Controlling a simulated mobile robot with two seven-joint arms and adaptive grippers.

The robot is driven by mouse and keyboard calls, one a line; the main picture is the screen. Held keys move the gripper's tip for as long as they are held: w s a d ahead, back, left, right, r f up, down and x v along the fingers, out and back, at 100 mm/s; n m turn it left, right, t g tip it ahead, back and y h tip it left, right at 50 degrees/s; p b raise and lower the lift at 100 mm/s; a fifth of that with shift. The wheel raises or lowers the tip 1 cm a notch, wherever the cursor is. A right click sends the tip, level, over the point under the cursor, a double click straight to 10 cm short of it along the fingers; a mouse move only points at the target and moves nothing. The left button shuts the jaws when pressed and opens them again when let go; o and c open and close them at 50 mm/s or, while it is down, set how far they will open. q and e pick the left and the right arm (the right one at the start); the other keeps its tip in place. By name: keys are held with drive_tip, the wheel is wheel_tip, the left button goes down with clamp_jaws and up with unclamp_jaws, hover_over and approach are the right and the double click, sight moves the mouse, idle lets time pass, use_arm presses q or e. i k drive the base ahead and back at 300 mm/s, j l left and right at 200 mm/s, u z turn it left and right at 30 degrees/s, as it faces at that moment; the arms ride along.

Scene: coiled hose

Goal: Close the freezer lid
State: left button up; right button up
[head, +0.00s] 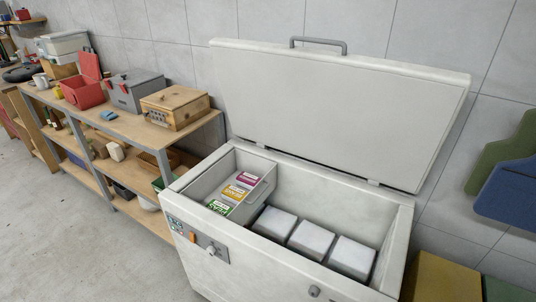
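The white chest freezer (265,257) stands at the right of the head view. Its lid (340,105) is open, tilted up and back near the wall on hinges along the rear edge. A grey handle (318,45) sits on the lid's top edge. Inside, a basket at the left holds several coloured packages (235,193). Several grey-white blocks (312,240) lie on the freezer's floor. Neither of my grippers shows in the head view.
A wooden workbench (135,126) with shelves stands left of the freezer, carrying a red box (84,94), a grey toolbox (137,90) and a wooden box (175,107). A blue object (508,193) is at the right. Bare floor (75,235) lies at the front left.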

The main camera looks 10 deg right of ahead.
sight(387, 122)
drive_tip(key=i+j+u, duration=0.55)
drive_tip(key=i+u, duration=0.2)
